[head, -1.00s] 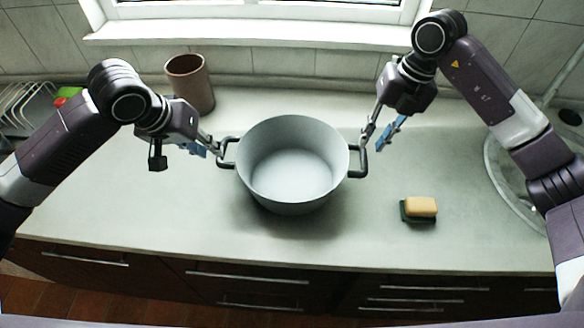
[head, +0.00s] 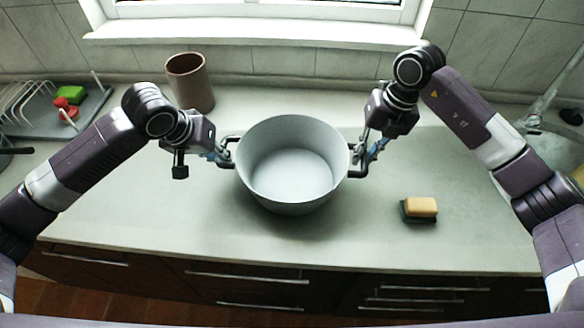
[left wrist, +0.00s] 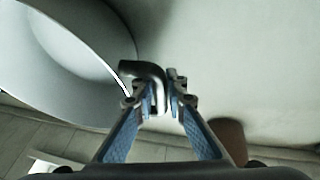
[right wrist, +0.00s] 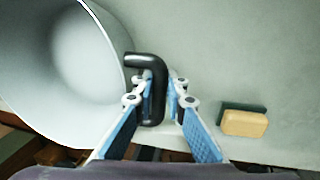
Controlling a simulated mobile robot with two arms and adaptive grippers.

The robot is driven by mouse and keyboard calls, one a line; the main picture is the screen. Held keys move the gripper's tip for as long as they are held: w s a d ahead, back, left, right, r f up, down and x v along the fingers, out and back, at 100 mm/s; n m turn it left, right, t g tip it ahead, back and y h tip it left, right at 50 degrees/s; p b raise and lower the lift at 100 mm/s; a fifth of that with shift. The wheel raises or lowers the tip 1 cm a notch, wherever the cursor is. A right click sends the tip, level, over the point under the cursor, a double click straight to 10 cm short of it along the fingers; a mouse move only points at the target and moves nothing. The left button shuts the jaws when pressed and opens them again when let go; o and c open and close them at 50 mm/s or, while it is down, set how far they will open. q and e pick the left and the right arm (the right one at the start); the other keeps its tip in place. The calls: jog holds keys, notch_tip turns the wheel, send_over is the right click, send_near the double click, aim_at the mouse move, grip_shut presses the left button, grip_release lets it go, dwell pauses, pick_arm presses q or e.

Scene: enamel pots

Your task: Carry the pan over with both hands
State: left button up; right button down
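The grey pan (head: 292,170) stands upright on the counter, empty, with a dark handle on each side. In the head view my left gripper (head: 222,153) is at its left handle and my right gripper (head: 363,152) is at its right handle. In the left wrist view the left handle (left wrist: 150,70) lies between the open fingers. In the right wrist view the right handle (right wrist: 150,66) lies between the open fingers, nearer the left finger, with a gap to the other. Whether any finger touches a handle is hard to see.
A yellow and green sponge (head: 420,208) lies on the counter (head: 200,235) right of the pan. A brown cup (head: 190,82) stands behind at the left. A dish rack (head: 40,110) is far left, a sink (head: 560,150) far right. The counter in front is clear.

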pick_arm(q)
jog(key=shift+w+r, duration=0.15)
jog(key=shift+r, duration=0.05)
grip_shut()
pick_arm(e)
jog(key=shift+w+r, duration=0.15)
